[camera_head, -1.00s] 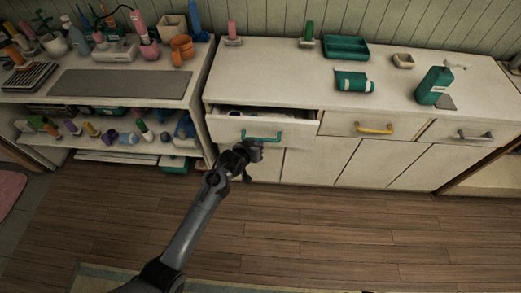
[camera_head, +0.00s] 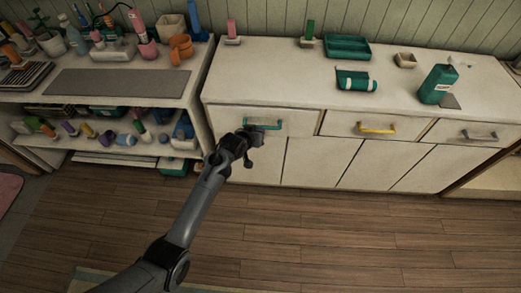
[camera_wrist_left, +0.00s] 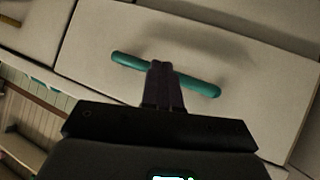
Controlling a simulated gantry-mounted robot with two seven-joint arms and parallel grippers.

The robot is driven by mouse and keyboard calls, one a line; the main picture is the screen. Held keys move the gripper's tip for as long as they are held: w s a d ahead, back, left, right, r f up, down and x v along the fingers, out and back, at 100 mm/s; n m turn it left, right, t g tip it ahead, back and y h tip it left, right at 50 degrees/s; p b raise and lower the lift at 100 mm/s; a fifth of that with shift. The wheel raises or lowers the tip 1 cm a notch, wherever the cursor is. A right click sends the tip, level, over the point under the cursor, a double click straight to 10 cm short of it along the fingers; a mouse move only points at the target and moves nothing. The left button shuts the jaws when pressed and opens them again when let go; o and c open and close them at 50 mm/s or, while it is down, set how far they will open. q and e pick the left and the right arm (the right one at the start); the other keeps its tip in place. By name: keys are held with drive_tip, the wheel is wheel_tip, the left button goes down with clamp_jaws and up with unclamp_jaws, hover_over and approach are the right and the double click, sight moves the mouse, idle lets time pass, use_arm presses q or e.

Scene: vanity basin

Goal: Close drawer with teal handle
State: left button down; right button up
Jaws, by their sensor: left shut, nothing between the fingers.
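The drawer (camera_head: 225,117) with the teal handle (camera_head: 262,125) is at the left end of the white cabinet. Its front looks flush with the cabinet face in the head view. My left gripper (camera_head: 258,131) is at the handle. In the left wrist view, the gripper's fingers (camera_wrist_left: 163,72) are together, with nothing between them, and overlap the middle of the teal handle (camera_wrist_left: 130,61). I cannot tell whether the fingertips touch the handle or the drawer front (camera_wrist_left: 235,50). My right gripper does not show.
A drawer with a yellow handle (camera_head: 377,129) and one with a grey handle (camera_head: 480,135) are to the right, both shut. The countertop holds a teal tray (camera_head: 347,47) and a teal bottle (camera_head: 437,84). A cluttered shelf (camera_head: 120,82) stands at left. The wooden floor (camera_head: 330,230) in front is clear.

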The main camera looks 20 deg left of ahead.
use_arm(q)
drive_tip(key=shift+w+f, duration=0.1)
drive_tip(key=shift+w, duration=0.1)
idle(0.4)
drive_tip(key=s+p, duration=0.2)
drive_tip(key=s+d+p, duration=0.1)
drive_tip(key=s+p, duration=0.1)
drive_tip(key=p, duration=0.1)
drive_tip(key=shift+s+d, duration=0.1)
drive_tip(key=shift+s, duration=0.05)
idle(0.6)
idle(0.3)
